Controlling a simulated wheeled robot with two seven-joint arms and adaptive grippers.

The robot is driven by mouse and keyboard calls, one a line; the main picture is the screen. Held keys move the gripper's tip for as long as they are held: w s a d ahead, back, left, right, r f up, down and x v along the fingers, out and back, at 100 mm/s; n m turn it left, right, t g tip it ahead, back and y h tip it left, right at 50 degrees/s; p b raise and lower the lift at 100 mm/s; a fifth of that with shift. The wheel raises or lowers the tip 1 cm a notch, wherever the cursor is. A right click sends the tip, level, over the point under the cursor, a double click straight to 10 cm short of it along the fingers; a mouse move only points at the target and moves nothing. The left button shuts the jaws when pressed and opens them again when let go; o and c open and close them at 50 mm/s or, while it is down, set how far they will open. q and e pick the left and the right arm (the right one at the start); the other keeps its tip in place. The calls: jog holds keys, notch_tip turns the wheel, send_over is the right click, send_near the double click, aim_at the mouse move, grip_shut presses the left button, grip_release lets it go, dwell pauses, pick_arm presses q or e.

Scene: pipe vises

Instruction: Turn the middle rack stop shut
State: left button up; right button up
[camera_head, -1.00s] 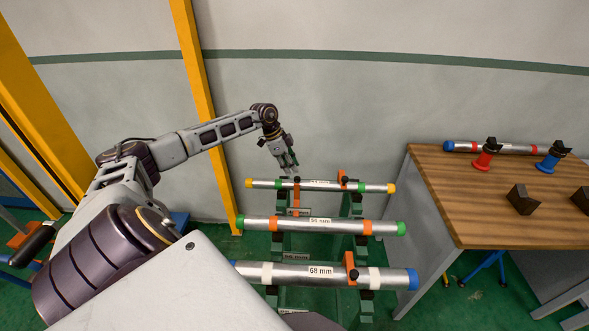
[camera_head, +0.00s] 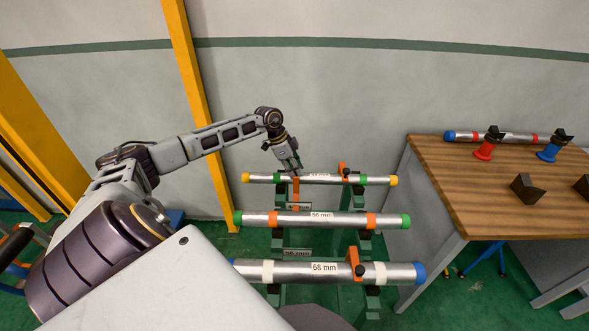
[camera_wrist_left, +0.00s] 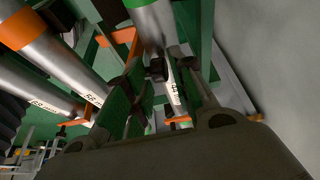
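The rack (camera_head: 362,247) is green and holds three steel pipes: a yellow-capped one at the back, a green-capped one marked 56 mm (camera_head: 345,218) in the middle, and a blue-capped one marked 68 mm in front. An orange stop (camera_head: 296,191) spans from the back pipe toward the middle pipe. My left gripper (camera_head: 294,170) points down at its back end and hides its black knob. In the left wrist view the fingers (camera_wrist_left: 160,88) are apart, with a black knob (camera_wrist_left: 157,69) between them; contact cannot be told. My right gripper is not in view.
Other orange stops stand upright at the back pipe (camera_head: 342,171) and the front pipe (camera_head: 353,261). A wooden table (camera_head: 450,185) on the right bears another pipe, red and blue stands and dark blocks. The wall is close behind the rack.

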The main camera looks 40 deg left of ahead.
pick_arm(q)
grip_shut()
dwell(0.5)
